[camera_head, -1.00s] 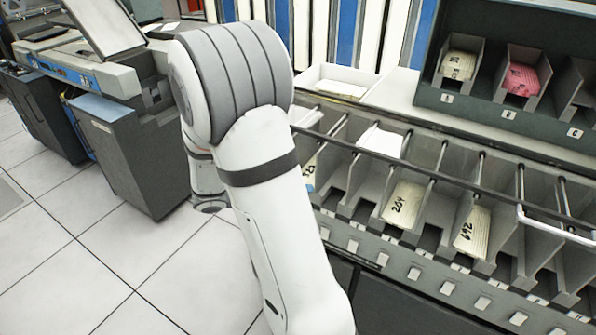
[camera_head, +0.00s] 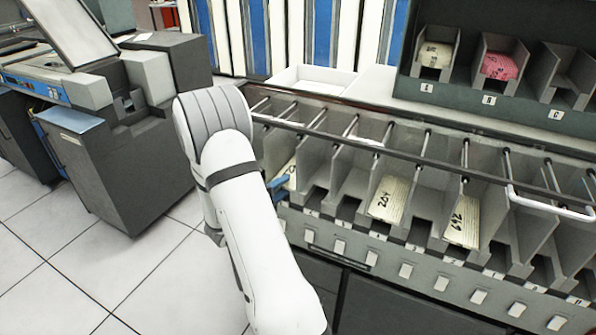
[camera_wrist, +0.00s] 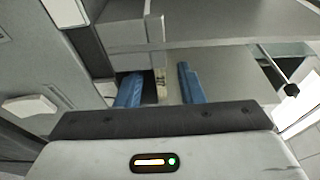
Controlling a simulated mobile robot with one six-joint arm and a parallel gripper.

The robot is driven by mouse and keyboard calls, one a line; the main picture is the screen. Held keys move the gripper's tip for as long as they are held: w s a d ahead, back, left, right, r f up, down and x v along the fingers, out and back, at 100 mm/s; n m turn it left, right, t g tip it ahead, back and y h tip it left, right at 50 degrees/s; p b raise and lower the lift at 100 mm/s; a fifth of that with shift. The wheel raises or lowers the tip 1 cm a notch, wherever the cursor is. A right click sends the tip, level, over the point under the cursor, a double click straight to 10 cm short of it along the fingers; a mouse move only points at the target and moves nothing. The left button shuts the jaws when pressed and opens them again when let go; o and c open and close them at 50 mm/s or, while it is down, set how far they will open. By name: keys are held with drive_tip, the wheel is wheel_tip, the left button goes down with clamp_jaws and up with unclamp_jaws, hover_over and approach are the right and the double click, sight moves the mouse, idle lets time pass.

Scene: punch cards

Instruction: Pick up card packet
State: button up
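Card packets stand in the pockets of a grey sorter rack: one marked 204 or similar (camera_head: 390,199), one marked 692 or similar (camera_head: 463,219), and one at the left end (camera_head: 289,174), partly hidden. My gripper (camera_head: 279,184) is mostly hidden behind my arm; a blue finger shows beside the left-end packet. In the wrist view my gripper (camera_wrist: 160,90) has two blue fingers apart. A thin pale edge, which may be the left-end packet (camera_wrist: 160,84), stands between them, with a gap to the right finger.
Grey dividers and a long rail (camera_head: 400,155) cross the pockets close to my gripper. A white tray (camera_head: 312,79) sits behind the rack. A dark shelf (camera_head: 500,100) with more packets stands at the back right. A grey machine (camera_head: 110,140) stands left, with open floor in front.

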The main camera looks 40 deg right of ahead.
drive_tip(key=shift+w+d, duration=0.1)
drive_tip(key=shift+d, duration=0.5)
clamp_jaws()
